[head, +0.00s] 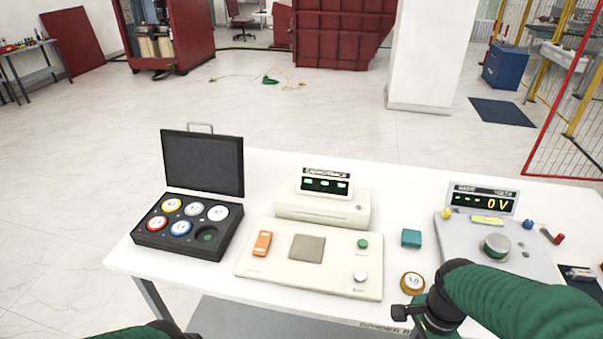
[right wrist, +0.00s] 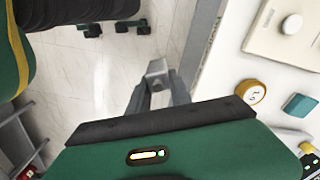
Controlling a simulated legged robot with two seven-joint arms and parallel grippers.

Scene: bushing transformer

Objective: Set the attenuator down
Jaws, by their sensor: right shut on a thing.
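A round disc marked 1.0 with a gold rim, which looks like the attenuator (head: 412,282), lies on the white table near its front edge. It also shows in the right wrist view (right wrist: 250,92), apart from the fingers. My right gripper (head: 408,311) is low at the front edge, just nearer than the disc. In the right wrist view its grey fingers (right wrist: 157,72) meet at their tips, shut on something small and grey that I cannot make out. My left gripper is out of view; only a bit of green arm shows at the bottom left.
An open black case (head: 187,243) holds several coloured discs and one empty socket. A beige panel (head: 330,286) with an orange switch, a teal block (head: 411,238) and a grey meter panel (head: 520,258) reading 0 V stand around the disc.

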